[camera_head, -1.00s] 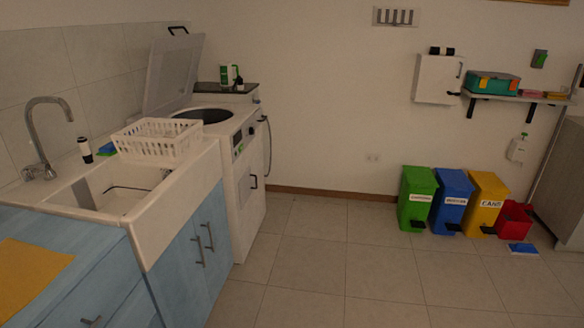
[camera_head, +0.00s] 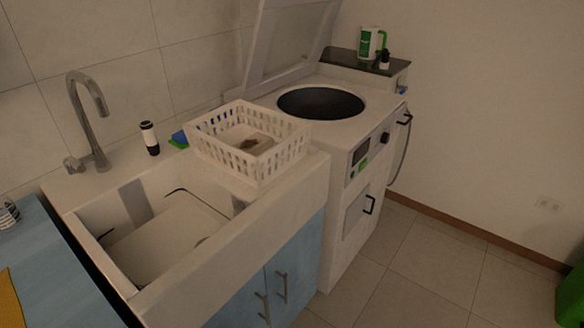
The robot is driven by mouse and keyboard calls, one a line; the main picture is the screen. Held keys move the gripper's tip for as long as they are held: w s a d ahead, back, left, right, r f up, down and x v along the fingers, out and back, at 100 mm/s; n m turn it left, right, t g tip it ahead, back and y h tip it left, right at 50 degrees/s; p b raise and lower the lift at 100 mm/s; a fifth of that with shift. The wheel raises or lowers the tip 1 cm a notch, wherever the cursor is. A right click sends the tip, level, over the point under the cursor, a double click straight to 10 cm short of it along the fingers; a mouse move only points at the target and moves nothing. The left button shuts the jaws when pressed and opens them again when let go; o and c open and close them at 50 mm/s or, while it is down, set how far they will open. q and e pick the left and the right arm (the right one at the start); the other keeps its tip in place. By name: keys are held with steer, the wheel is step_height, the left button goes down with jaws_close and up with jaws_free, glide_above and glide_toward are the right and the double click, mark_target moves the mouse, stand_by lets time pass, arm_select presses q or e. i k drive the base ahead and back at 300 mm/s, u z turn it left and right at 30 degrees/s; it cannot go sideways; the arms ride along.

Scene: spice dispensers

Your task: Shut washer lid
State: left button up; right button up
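The washer (camera_head: 350,190) is a white top-loading machine to the right of the sink, with a dark round drum opening (camera_head: 321,103) on top. Its lid (camera_head: 287,40) stands raised at the back, leaning toward the tiled wall, and its upper edge is cut off by the top of the view. The front has a control panel with a dark knob and a dark handle lower down. Neither of my grippers is in view.
A white basket (camera_head: 249,143) sits on the sink's (camera_head: 95,204) rim beside the washer. A tall faucet (camera_head: 88,121) and a dark bottle (camera_head: 149,138) stand behind the sink. A green and white container (camera_head: 371,43) stands on a dark shelf. The floor (camera_head: 428,262) in front of the washer is clear.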

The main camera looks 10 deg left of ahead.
mark_target(253, 88)
steer(key=z, duration=0.25)
steer(key=i, duration=0.7)
steer(key=z, duration=0.55)
steer(key=i, duration=1.15)
steer(key=u, duration=0.35)
